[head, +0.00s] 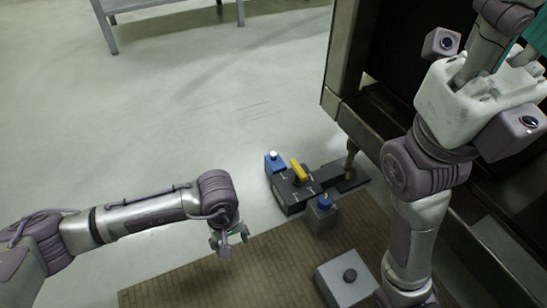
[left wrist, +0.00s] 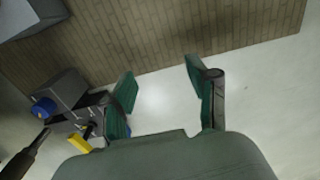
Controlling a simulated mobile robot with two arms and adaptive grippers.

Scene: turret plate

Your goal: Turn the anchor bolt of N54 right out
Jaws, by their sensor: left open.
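No N54 label can be read and I cannot tell which part is its anchor bolt. A dark block with a yellow bar (head: 298,171) on top lies on the floor, with small pale markings too small to read. A grey block with a blue knob (head: 324,201) stands beside it. Both also show in the left wrist view, as the yellow bar (left wrist: 79,143) and blue knob (left wrist: 43,107). My left gripper (head: 229,240) is left of them, open and empty; its two green pads (left wrist: 165,92) stand apart over the floor. My right gripper is partly cut off at the upper right.
A light grey box with a dark knob (head: 349,275) stands on the brown tiled mat (head: 200,285). A dark cabinet (head: 352,60) rises behind.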

